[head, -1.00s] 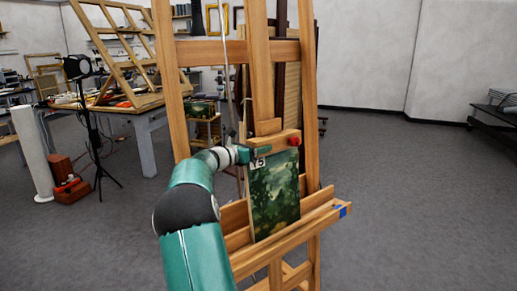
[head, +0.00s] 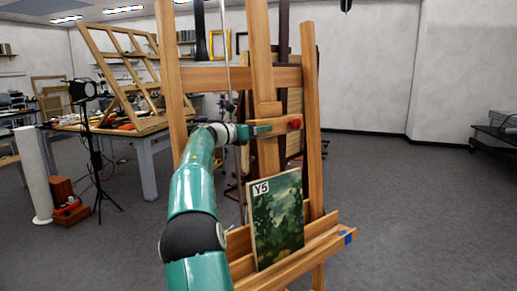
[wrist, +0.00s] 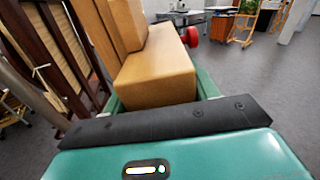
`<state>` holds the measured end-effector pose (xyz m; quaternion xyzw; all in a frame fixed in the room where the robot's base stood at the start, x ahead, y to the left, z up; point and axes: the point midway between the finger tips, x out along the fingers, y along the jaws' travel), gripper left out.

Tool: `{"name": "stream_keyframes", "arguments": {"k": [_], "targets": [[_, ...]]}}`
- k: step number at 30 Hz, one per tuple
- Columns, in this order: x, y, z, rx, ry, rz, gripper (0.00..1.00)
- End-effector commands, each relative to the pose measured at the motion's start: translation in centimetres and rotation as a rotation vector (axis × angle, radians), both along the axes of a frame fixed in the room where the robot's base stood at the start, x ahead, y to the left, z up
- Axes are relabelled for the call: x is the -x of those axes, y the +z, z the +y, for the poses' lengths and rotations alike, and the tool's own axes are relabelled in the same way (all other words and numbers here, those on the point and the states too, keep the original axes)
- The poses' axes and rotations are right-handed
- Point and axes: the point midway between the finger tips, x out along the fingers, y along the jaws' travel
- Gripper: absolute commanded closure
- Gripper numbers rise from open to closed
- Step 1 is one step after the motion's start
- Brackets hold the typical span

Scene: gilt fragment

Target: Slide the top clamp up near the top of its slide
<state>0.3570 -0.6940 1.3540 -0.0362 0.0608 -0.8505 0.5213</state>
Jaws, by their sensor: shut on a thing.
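The wooden easel holds a green painting labelled Y5 (head: 277,222) that leans on the lower tray (head: 300,262). The top clamp (head: 270,124) is a wooden block on the central slide (head: 262,60), with a red knob (head: 295,124) at its right end. It sits clear above the painting's top edge. My gripper (head: 262,129) is shut on the clamp from the left side. In the wrist view the clamp's wooden block (wrist: 155,77) lies between my teal fingers, and the red knob (wrist: 191,36) is beyond it.
The easel's left upright (head: 168,80) and right upright (head: 311,110) flank the slide, and a crossbar (head: 215,78) runs behind it. A workbench (head: 145,145) and a lamp on a stand (head: 93,140) are at left.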

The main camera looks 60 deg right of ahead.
Motion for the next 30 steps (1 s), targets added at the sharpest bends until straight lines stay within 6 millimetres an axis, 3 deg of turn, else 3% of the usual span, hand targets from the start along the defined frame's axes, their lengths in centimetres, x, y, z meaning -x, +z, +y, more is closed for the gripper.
{"name": "stream_keyframes", "arguments": {"k": [1, 6, 20, 21, 24, 30], "targets": [[0.1, 1.3, 0.1, 0.009, 0.000, 0.000, 0.82], [0.3, 3.1, 0.2, 0.009, 0.000, 0.000, 0.82], [0.5, 3.6, 0.3, 0.006, 0.002, 0.001, 0.82], [0.6, 3.6, 0.3, 0.006, 0.002, 0.001, 0.34], [0.5, 3.6, 0.3, 0.005, 0.002, 0.000, 0.20], [0.5, 3.5, 0.3, 0.004, 0.000, 0.000, 0.20]]}}
